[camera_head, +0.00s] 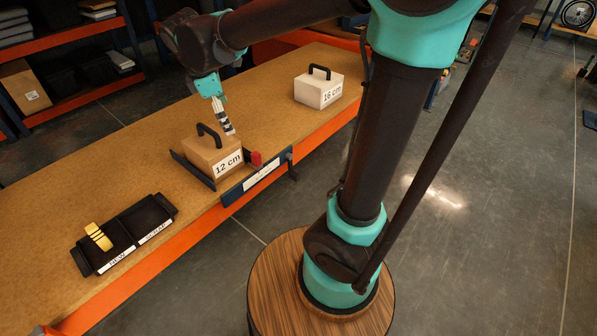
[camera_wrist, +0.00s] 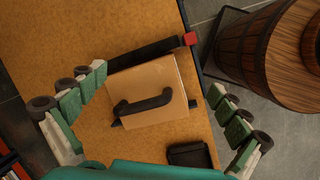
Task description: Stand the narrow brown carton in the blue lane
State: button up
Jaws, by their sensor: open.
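The narrow brown carton (camera_head: 207,160), marked "12 cm", stands upright on the workbench with its black handle on top. It sits between the dark rails of the blue lane (camera_head: 192,171), whose labelled blue plate is at the bench's front edge. My gripper (camera_head: 222,115) is open and empty, above and just behind the carton in the head view. In the wrist view the carton (camera_wrist: 160,78) and its handle lie between my gripper's (camera_wrist: 158,84) spread fingers, apart from both. A lane rail (camera_wrist: 145,53) runs along the carton's upper side there. The carton's far side is hidden.
A white carton (camera_head: 318,92), marked "16 cm", stands farther back on the bench. A black two-part tray (camera_head: 122,239) holds a yellow object (camera_head: 98,236) in its left compartment. A red block (camera_head: 256,158) is at the lane's front end. Bench between lane and tray is clear.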

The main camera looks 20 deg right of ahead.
jog(key=s+d+f+m+t+y, duration=0.1)
jog(key=s+d+f+m, duration=0.5)
jog(key=d+f+m, duration=0.2)
jog(key=s+d+f+m+t+y, duration=0.1)
jog(key=s+d+f+m, duration=0.6)
jog(key=d+m, duration=0.3)
jog(key=shift+d+f, duration=0.25)
jog(key=shift+f, duration=0.55)
